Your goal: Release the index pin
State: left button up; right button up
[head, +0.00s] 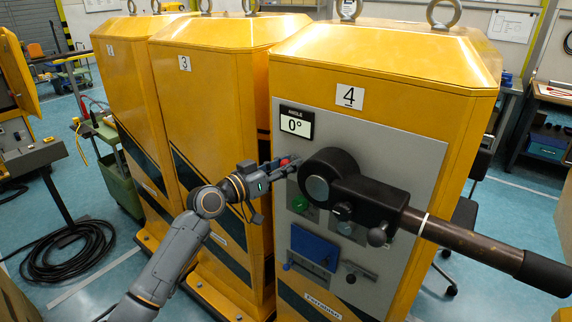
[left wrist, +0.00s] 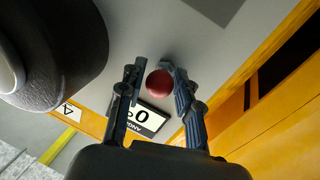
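A red ball-shaped knob (left wrist: 160,83) sits in front of the grey panel (head: 411,151) of the yellow cabinet numbered 4. In the head view the knob shows as a small red patch (head: 285,161) at the fingers. My left gripper (head: 283,167) reaches the panel's left edge, below the angle display. In the left wrist view the fingers (left wrist: 153,72) are apart, with the knob between their tips; firm contact is not clear. Any pin shaft behind the knob is hidden. My right gripper is not in view.
A black hub (head: 330,178) with a long brown lever (head: 465,240) stands out just right of my left gripper. The angle display (head: 296,122) reads 0°. A blue block (head: 314,246) and green button (head: 299,204) are below. Cabinet 3 (head: 205,110) stands close left.

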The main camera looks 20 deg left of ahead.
pick_arm(q)
grip_shut()
jog(key=shift+d+v, duration=0.25)
jog(key=shift+v, duration=1)
jog(key=shift+s+f, duration=0.1)
jog(key=shift+s, duration=0.1)
jog(key=shift+o, duration=0.9)
grip_release()
jog(key=o, duration=0.4)
jog(key=shift+s, duration=0.1)
jog(key=shift+v, duration=6.25)
jog(key=shift+a, duration=0.1)
